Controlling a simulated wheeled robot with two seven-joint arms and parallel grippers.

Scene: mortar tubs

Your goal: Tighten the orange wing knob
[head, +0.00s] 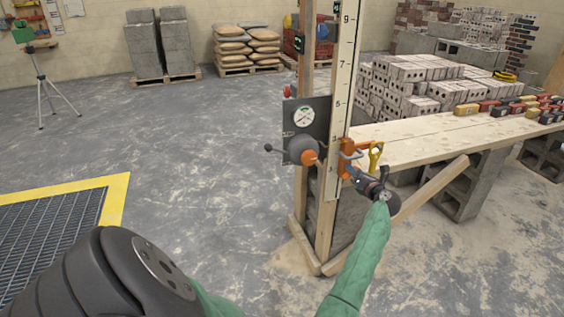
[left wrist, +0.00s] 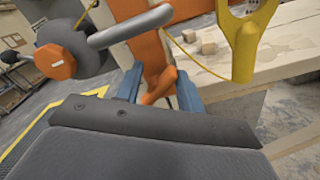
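The orange wing knob (left wrist: 158,88) shows low on an orange clamp bracket (left wrist: 150,48) in the left wrist view. In the head view the orange bracket (head: 345,160) sits on the upright wooden post with the measuring scale; the knob there is too small to make out clearly. My left gripper (left wrist: 161,88) has its two blue fingers apart, one on each side of the wing knob. It is open around the knob; I see no clear contact. In the head view my left gripper (head: 358,178) is beside the post, below the bracket. My right gripper is not in view.
A grey bent rod (left wrist: 130,25) and a yellow handle (left wrist: 245,45) are close to the fingers. An orange-capped round knob (head: 309,157) is on the post's left. A plank bench (head: 430,140) stands to the right, with a slanting wooden brace (head: 430,188) below.

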